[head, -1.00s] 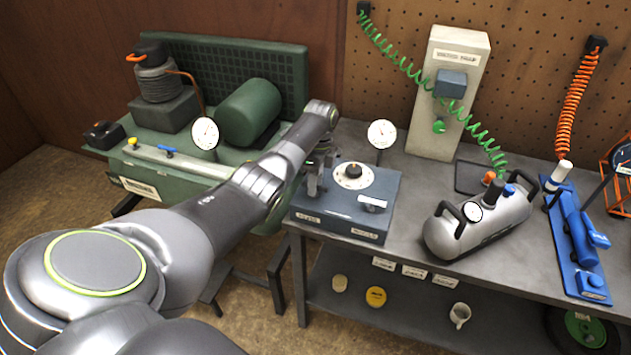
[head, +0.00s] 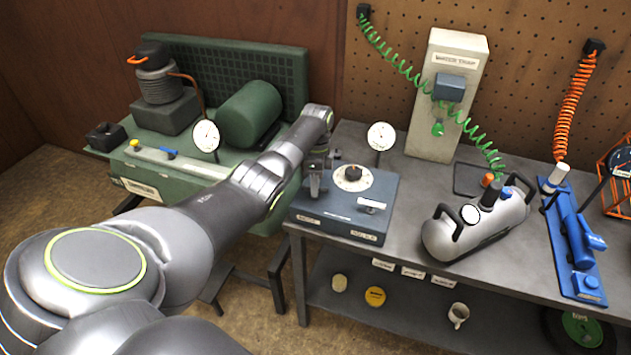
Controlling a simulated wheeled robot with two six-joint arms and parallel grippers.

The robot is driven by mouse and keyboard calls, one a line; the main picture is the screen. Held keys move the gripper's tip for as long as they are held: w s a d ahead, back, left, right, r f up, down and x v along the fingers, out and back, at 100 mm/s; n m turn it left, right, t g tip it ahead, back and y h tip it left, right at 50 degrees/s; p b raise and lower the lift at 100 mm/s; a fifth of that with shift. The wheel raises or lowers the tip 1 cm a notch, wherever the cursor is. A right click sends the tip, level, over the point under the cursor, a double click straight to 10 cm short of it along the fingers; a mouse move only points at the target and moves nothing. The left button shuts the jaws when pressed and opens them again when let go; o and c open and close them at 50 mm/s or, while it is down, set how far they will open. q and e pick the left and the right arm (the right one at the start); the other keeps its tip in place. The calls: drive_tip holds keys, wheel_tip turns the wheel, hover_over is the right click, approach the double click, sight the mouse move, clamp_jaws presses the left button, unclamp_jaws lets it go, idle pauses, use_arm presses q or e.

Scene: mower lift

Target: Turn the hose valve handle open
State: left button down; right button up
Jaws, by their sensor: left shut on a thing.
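A blue-grey valve box (head: 343,222) stands at the left end of the bench, with a round dial and black knob (head: 353,174) on top. A lever with a pale grip (head: 371,204) lies crosswise at its right front, above a label too small to read. My left gripper (head: 315,190) points down at the left part of the box top, above another small label. It is shut on a small valve handle there, which the fingers mostly hide. I cannot read whether that handle is the hose one. My right gripper is not in view.
A gauge (head: 381,136) stands behind the box. To the right are a water trap (head: 447,95) with a green coiled hose, a silver tank (head: 478,228) and a blue tool (head: 577,240). A green compressor (head: 247,112) is at the left. Bench between box and tank is clear.

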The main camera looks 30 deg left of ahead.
use_arm(q)
drive_tip(key=n, duration=0.1)
drive_tip(key=n+p, duration=0.2)
drive_tip(key=shift+a+r+n+h, duration=0.1)
drive_tip(key=shift+r+n+h, duration=0.15)
drive_tip(key=shift+n+h, duration=0.05)
drive_tip(key=n+t+p, duration=0.1)
drive_tip(key=n+p, duration=0.2)
drive_tip(key=n, duration=0.1)
drive_tip(key=shift+n, duration=0.3)
drive_tip(key=n+t+p, duration=0.1)
drive_tip(key=n+p, duration=0.2)
drive_tip(key=n, duration=0.1)
drive_tip(key=shift+s+h, duration=0.1)
drive_tip(key=shift+h, duration=0.2)
drive_tip(key=shift+f+n+p, duration=0.15)
drive_tip(key=shift+n+p, duration=0.95)
drive_tip(key=shift+n, duration=0.5)
drive_tip(key=shift+t, duration=0.3)
drive_tip(key=c, duration=1.4)
unclamp_jaws()
drive_tip(key=shift+s, duration=0.1)
drive_tip(key=shift+c, duration=0.2)
